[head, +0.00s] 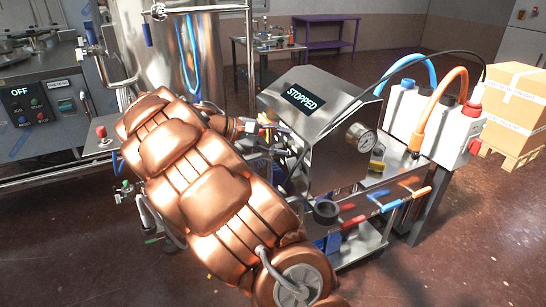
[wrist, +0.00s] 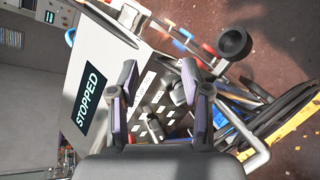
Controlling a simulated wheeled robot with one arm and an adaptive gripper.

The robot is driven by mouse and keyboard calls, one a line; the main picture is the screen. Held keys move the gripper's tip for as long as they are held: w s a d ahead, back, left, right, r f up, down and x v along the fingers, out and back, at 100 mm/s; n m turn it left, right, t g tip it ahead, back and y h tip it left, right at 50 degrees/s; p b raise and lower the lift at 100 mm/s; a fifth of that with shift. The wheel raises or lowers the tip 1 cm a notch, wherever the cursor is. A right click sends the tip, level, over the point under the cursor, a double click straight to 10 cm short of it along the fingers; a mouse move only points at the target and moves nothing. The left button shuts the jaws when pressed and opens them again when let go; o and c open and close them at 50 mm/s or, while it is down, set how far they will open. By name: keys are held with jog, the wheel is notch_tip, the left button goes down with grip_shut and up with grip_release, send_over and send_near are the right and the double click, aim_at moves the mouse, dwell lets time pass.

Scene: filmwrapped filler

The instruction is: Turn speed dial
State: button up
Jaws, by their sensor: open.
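The filler machine (head: 318,100) has a steel housing with a dark display (head: 303,97) reading STOPPED. The display also shows in the wrist view (wrist: 90,99), at the left. My gripper (wrist: 158,75) is open, its two fingers apart over the machine's panel edge. In the head view my gripper (head: 278,133) is at the left side of the housing, partly hidden by my arm. Between and beyond the fingers are small dark knob-like parts (wrist: 155,97) and pale label squares. I cannot tell for sure which one is the speed dial. Nothing is held.
A black round cup-like part (head: 326,211) sticks out in front. An OFF control panel (head: 30,105) is at left. Floor at front right is clear.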

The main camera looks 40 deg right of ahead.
jog(key=w+d+f+n+t+h+b, duration=0.1)
jog(key=w+d+f+n+h+b, duration=0.15)
jog(key=w+f, duration=0.55)
jog(key=w+d+f+n+h+b, duration=0.2)
jog(key=w+f+h+b, duration=0.15)
jog(key=w+f, duration=0.4)
jog(key=shift+y, duration=0.4)
jog(key=shift+s+d+r+b, duration=0.15)
jog(key=shift+d+r, duration=0.05)
jog(key=shift+d, duration=1)
jog(key=shift+s+d+r+b, duration=0.15)
jog(key=shift+s+d+r, duration=0.1)
jog(key=shift+d, duration=0.9)
jog(key=shift+s+d+r+b, duration=0.1)
jog(key=shift+d+r+b, duration=0.1)
jog(key=shift+d, duration=1)
grip_shut()
